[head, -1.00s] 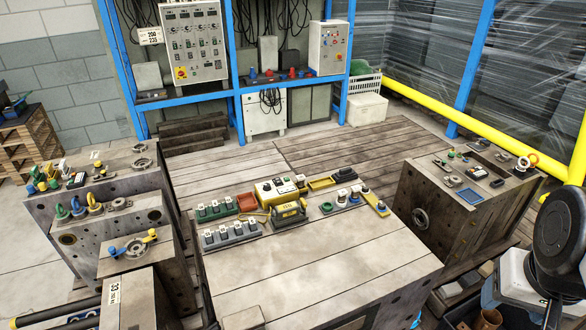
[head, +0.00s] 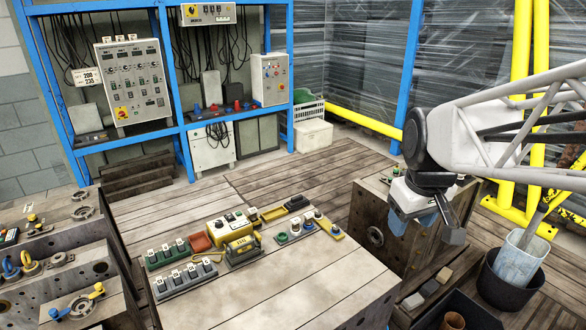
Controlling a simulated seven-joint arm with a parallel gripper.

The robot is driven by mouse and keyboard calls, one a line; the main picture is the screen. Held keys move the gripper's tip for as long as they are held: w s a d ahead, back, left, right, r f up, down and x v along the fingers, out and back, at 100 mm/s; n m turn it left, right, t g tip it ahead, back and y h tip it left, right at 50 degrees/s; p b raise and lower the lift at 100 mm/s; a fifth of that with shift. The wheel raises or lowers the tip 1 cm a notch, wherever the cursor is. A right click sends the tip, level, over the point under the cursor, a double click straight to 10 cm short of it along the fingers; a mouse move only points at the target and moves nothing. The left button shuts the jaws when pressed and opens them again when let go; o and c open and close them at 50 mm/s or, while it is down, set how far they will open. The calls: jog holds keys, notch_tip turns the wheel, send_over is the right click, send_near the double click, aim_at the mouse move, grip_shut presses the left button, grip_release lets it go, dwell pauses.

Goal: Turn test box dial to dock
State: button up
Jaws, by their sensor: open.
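A cream and yellow box (head: 231,225) with small controls on its top stands among the items on the wooden bench top; it looks like the test box. A yellow-olive unit (head: 242,250) stands close in front of it. The dial and its marks are too small to make out. My gripper (head: 426,222) hangs at the right, pointing down and open, well apart from the box. It shows in front of the right-hand steel block, and its fingertips are hard to separate from the dark background.
Switch rows (head: 184,278) lie left of the box. A yellow strip (head: 328,226) and small knobs lie to its right. A steel mould block (head: 372,226) stands right of the bench. A black bucket (head: 508,282) is at far right. The bench's front is clear.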

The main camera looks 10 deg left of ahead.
jog(key=w+a+f+n, duration=0.1)
jog(key=w+a+n, duration=0.4)
jog(key=w+a, duration=0.65)
jog(key=n+g, duration=0.2)
jog(key=n, duration=1.3)
send_over(219, 222)
jog(key=f, duration=2.6)
jog(key=shift+w+d, duration=0.1)
jog(key=shift+d, duration=0.25)
jog(key=shift+a+f+n, duration=0.3)
jog(key=shift+a+n, duration=0.1)
jog(key=shift+a, duration=0.05)
jog(key=shift+f, duration=3.9)
